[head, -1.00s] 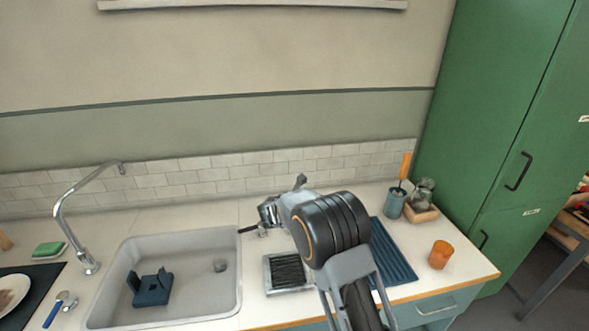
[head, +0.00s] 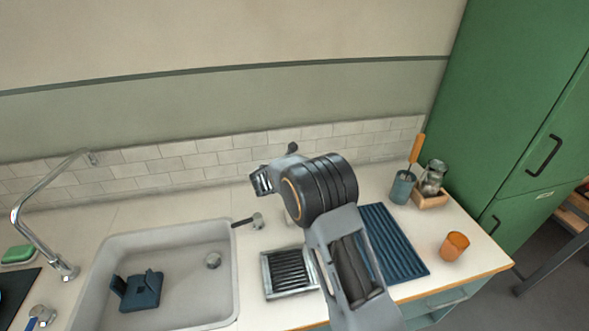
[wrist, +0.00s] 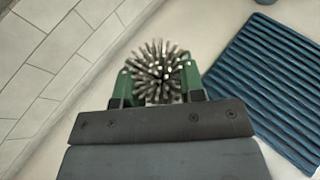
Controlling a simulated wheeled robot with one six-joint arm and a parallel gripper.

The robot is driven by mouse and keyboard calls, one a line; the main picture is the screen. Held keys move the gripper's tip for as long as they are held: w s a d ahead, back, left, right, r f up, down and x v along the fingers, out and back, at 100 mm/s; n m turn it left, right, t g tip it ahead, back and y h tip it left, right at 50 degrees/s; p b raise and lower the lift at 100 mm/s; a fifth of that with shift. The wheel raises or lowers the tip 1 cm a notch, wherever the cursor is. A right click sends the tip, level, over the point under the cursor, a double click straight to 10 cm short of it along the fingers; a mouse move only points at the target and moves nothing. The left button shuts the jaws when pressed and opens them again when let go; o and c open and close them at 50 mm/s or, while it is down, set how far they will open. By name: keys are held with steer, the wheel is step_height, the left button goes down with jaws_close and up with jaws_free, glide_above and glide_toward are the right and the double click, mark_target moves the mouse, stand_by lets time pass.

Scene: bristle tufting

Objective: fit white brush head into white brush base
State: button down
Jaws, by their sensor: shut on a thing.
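My gripper (head: 262,182) is raised above the counter behind the sink's right end. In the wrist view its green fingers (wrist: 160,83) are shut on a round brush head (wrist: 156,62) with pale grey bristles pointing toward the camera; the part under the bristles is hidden. In the head view the held head cannot be made out. A small piece with a dark handle and a greyish end (head: 257,220) lies on the counter below my gripper, apart from it. It may be the brush base, but I cannot tell for sure.
A slatted tray (head: 264,284) stands right of the sink (head: 236,285), which holds a dark blue block (head: 140,291). A ribbed blue mat (head: 405,245), blue cup (head: 403,187), wooden box (head: 430,200) and orange cup (head: 454,247) are on the right. The tiled wall (head: 200,165) is close behind.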

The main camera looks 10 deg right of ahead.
steer(key=shift+f+b, duration=2.15)
steer(key=shift+f, duration=0.95)
steer(key=shift+s+a+f+b, duration=0.1)
steer(key=shift+a+f+b, duration=0.05)
steer(key=shift+b, duration=0.4)
steer(key=shift+f+b, duration=1.3)
steer(key=shift+b, duration=0.15)
stand_by(2.7)
